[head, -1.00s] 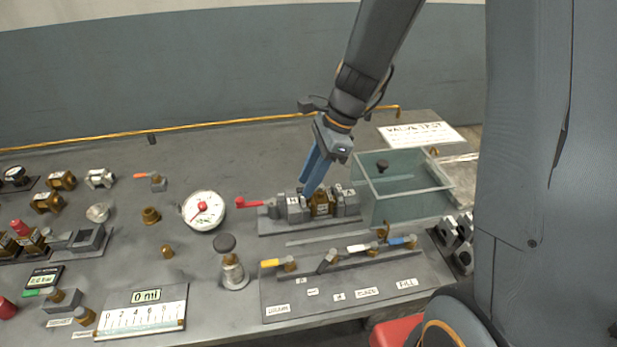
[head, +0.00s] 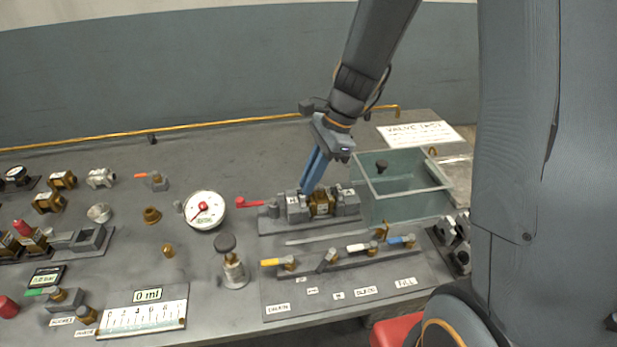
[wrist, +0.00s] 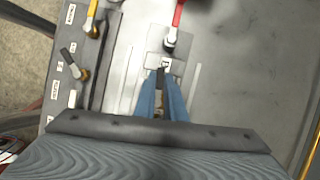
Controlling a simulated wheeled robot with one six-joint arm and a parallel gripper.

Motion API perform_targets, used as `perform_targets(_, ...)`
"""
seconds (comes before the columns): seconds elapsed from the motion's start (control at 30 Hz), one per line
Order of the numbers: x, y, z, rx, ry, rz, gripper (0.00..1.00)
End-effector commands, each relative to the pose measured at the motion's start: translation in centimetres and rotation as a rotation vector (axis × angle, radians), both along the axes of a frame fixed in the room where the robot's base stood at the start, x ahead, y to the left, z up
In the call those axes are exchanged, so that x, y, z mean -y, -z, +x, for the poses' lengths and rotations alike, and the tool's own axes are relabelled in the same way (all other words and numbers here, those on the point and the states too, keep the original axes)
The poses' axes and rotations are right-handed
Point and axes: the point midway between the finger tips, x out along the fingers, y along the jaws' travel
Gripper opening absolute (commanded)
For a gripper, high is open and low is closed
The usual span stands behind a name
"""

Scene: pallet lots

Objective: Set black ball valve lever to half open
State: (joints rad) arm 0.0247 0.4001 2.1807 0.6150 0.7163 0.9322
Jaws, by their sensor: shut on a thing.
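A brass ball valve body (head: 322,203) sits clamped between grey blocks of a test fixture (head: 290,228) at mid-bench. My gripper (head: 307,188) points down onto it from above, with its blue fingertips at the valve. In the wrist view my gripper (wrist: 161,75) is shut on a narrow dark piece (wrist: 161,77) that looks like the valve's black lever. The fingers hide most of it, so its exact angle is unclear. Another black lever (head: 327,259) stands apart in the front row of valves and also shows in the wrist view (wrist: 68,57).
A red-handled valve (head: 250,203) is just left of the fixture. A glass tank (head: 405,205) stands close on the right. Yellow, white and blue levers line the panel (head: 300,305) in front. A round gauge (head: 204,210) and black-knobbed valve (head: 234,265) stand left.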

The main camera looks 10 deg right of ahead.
Motion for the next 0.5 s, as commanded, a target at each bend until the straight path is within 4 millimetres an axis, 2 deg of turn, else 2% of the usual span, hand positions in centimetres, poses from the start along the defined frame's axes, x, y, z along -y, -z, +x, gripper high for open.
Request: perform_targets(0.5,0.3,-0.2,-1.1,0.001,-0.410,0.000,0.00)
